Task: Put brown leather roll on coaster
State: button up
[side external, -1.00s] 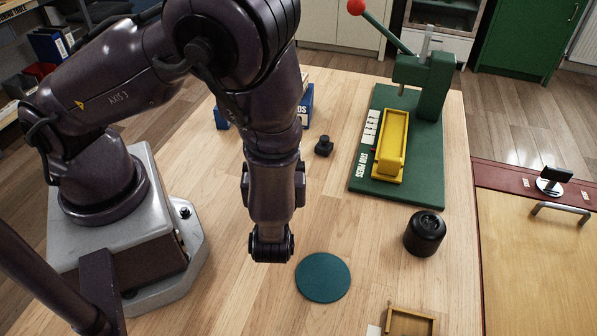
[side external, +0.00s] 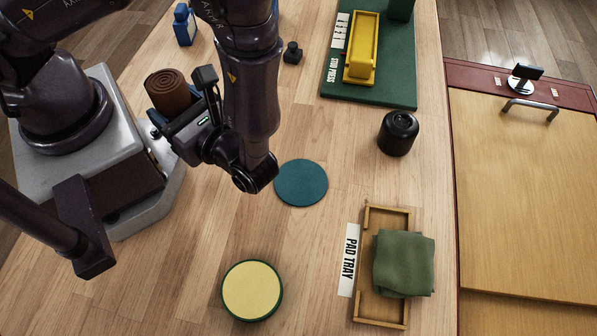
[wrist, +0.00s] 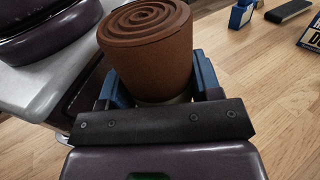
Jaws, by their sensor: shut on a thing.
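The brown leather roll (side external: 171,92) is a coiled cylinder, held with its spiral end up. In the side view my gripper (side external: 172,112) is shut on it, to the left of my forearm and close to my base. The wrist view also shows the roll (wrist: 146,50) between the blue fingers of my gripper (wrist: 160,88), with its lower end partly hidden. The coaster is probably the flat round teal disc (side external: 301,183), lying bare on the table to the right of my wrist and apart from the roll.
A round yellow pad with a green rim (side external: 252,290) lies at the front. A wooden pad tray (side external: 380,312) holds a folded green cloth (side external: 403,263). A black cylinder (side external: 398,133) and a green stud press (side external: 392,80) stand on the right. Table between disc and yellow pad is clear.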

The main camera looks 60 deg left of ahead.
jog(key=w+d+f+n+g+h, duration=0.1)
jog(key=d+f+n+g+h, duration=0.3)
jog(key=g, duration=0.3)
jog(key=d+r+n+t+h, duration=0.25)
jog(key=r+n+h, duration=0.25)
jog(key=n+h, duration=0.85)
jog(key=d+r+n+t+h, duration=0.1)
jog(key=r+n+t+h, duration=0.3)
jog(key=n+h, duration=1)
jog(key=m+h, duration=0.2)
jog(key=h, duration=0.1)
send_over(301, 182)
jog(key=shift+f, duration=5.75)
jog(key=shift+f, duration=0.15)
